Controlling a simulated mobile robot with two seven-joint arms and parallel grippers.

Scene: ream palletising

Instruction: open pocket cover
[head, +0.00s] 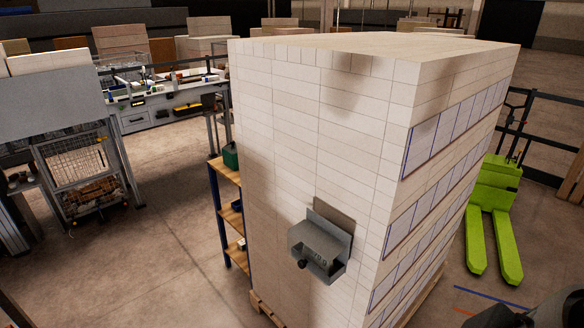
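A grey metal pocket (337,268) is mounted low on the near face of a tall stack of pale reams (310,130). A flat grey-brown plate (332,220) stands upright behind and above it. A sloping grey panel with small marks (318,242) sits at the pocket's front. I cannot tell for sure which part is the cover or whether it is open. A small black knob (302,264) sticks out at the pocket's lower left. Neither gripper shows. A dark shape at the bottom right corner looks like part of my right arm, well apart from the pocket.
The stack stands on a wooden pallet (265,310). A shelf rack (230,217) stands close to its left. A green pallet jack (494,205) and dark railing are to the right. Open floor (175,235) lies left of the stack, before workbenches and a wire cage.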

